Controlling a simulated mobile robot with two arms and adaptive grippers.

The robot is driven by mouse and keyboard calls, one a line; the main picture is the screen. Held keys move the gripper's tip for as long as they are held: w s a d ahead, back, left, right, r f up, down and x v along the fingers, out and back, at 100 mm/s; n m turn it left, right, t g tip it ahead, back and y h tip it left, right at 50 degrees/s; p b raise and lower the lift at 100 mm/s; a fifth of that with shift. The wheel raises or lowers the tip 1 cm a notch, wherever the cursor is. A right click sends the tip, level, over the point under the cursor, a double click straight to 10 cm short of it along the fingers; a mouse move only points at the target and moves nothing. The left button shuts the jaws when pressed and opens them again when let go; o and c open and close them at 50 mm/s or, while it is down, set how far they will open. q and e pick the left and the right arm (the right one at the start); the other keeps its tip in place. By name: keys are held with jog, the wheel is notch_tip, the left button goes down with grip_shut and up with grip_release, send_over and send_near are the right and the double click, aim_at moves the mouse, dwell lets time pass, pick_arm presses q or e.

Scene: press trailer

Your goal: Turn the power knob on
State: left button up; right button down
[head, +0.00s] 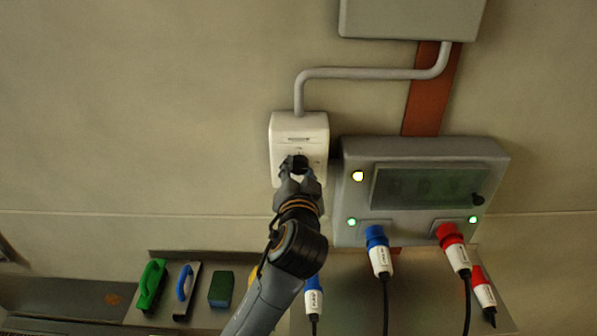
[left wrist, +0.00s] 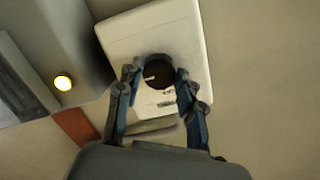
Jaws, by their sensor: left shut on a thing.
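The power knob (left wrist: 158,75) is a round black dial with a pale pointer line, on the front of a white switch box (head: 285,130) on the wall. In the left wrist view the box's face (left wrist: 118,38) fills the upper middle. My left gripper (head: 297,172) reaches up to the box in the head view. In the left wrist view its two fingers (left wrist: 158,82) stand on either side of the knob and are shut on it. The gripper hides much of the knob in the head view. My right gripper is in neither view.
Right of the switch box is a grey socket panel (head: 350,210) with lit lamps and blue (head: 376,237) and red (head: 449,236) plugs with hanging cables. A grey conduit (head: 370,73) runs above. Below left, a shelf holds a green brush (head: 150,283), a blue-handled tool (head: 185,283) and a sponge block (head: 221,290).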

pick_arm(q)
jog(key=o, duration=1.2)
jog(key=shift+c, duration=0.2)
jog(key=s, duration=0.7)
jog(key=shift+s+r, duration=0.25)
jog(key=shift+r, duration=0.2)
jog(key=shift+w, duration=0.1)
